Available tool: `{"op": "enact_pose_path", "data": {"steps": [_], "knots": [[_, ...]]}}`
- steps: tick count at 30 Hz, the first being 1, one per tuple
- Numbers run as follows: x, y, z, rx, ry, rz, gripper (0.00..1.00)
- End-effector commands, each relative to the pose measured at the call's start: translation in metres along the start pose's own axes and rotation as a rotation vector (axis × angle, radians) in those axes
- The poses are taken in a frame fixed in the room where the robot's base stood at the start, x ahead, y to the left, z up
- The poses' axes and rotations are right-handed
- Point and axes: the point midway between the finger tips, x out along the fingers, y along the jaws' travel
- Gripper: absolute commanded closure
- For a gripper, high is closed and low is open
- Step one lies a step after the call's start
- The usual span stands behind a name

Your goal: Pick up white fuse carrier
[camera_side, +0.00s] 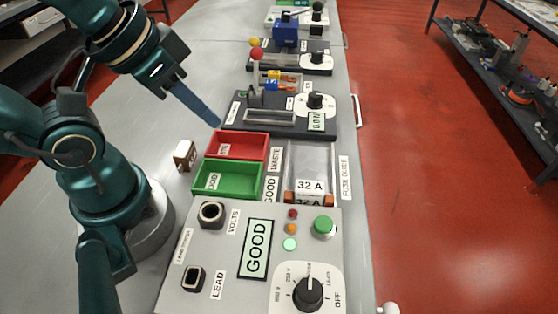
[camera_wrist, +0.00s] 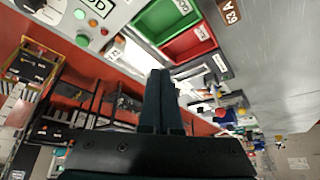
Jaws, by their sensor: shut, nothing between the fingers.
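A small white block with a brown face (camera_side: 185,155), which looks like a fuse carrier, stands on the grey bench left of the red bin. In the wrist view a brown-and-white piece marked 63 A (camera_wrist: 229,10) shows at the top edge, partly cut off. Pieces labelled 32 A (camera_side: 309,186) with orange-brown ends sit at the near end of a clear-topped tray. My gripper (camera_side: 214,121) is shut and empty above the far-left corner of the red bin, apart from the white block. Its fingers (camera_wrist: 160,80) are together in the wrist view.
The red waste bin (camera_side: 238,144) and green good bin (camera_side: 228,179) look empty. A tester panel (camera_side: 180,268) reading GOOD stands in front. Switch panels (camera_side: 270,124) with knobs and levers stand behind. The bench left of the bins is mostly clear.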

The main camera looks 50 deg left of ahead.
Motion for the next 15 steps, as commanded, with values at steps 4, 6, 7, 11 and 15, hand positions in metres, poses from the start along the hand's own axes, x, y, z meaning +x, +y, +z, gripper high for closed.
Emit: {"op": "enact_pose_path", "data": {"steps": [4,6,7,11,15], "knots": [[0.0000,0.0000,0.0000,0.000,0.000,0.000,1.00],[0.0000,0.0000,0.0000,0.000,0.000,0.000,1.00],[0.0000,0.0000,0.0000,0.000,0.000,0.000,1.00],[0.0000,0.0000,0.0000,0.000,0.000,0.000,1.00],[0.0000,0.0000,0.0000,0.000,0.000,0.000,0.50]]}}
